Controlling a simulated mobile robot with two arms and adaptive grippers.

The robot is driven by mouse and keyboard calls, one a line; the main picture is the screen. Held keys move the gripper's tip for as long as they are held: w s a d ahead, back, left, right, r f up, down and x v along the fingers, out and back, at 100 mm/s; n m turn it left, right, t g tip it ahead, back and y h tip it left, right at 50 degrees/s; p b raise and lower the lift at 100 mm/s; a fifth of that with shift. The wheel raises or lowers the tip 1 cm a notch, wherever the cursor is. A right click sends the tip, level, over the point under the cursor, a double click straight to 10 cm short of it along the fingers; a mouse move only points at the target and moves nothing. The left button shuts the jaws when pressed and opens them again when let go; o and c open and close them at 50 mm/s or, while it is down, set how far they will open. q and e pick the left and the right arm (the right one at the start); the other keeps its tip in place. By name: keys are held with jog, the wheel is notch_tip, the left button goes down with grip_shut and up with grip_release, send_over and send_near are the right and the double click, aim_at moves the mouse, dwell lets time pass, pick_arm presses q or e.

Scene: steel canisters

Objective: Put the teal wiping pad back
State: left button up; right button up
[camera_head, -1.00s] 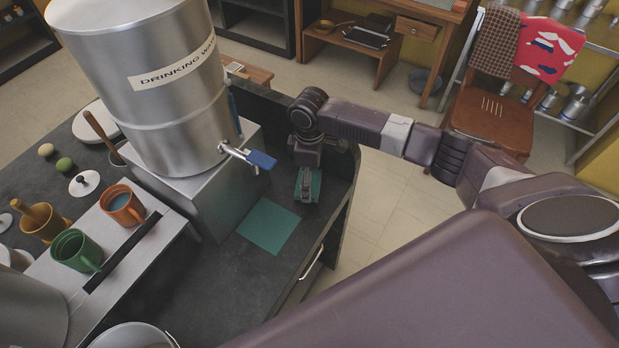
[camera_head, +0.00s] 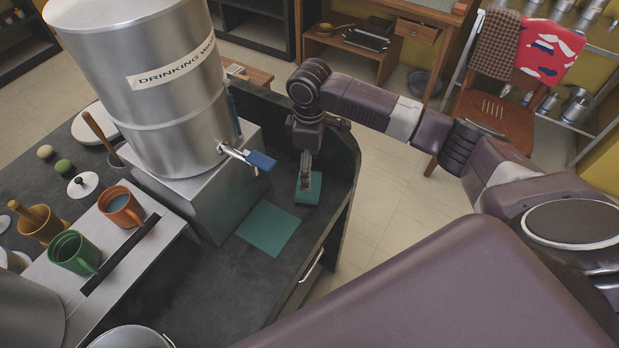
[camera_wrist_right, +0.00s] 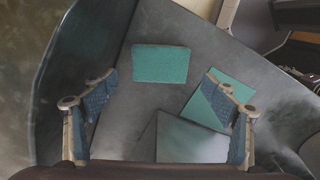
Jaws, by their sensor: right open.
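The teal wiping pad (camera_head: 312,194) is a small thick block lying flat on the dark counter near its raised end panel. In the right wrist view the pad (camera_wrist_right: 160,64) lies ahead of the fingertips, centred between them. A thinner flat teal square (camera_head: 269,229) lies on the counter nearer the front, apart from the pad. It also shows in the right wrist view (camera_wrist_right: 208,111), partly behind the right-hand finger. My right gripper (camera_head: 306,182) is above the pad, pointing down. In the right wrist view the gripper (camera_wrist_right: 158,82) is open and empty. My left gripper is out of view.
A steel drinking-water dispenser (camera_head: 140,90) with a blue-handled tap (camera_head: 260,160) stands on a metal stand (camera_head: 220,195) left of the gripper. The raised dark end panel (camera_head: 343,165) is close on the right. Orange (camera_head: 121,208) and green (camera_head: 75,254) mugs stand further left.

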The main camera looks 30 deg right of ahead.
notch_tip(320, 180, up, 5)
jog(key=shift+r, duration=0.2)
dwell(0.6)
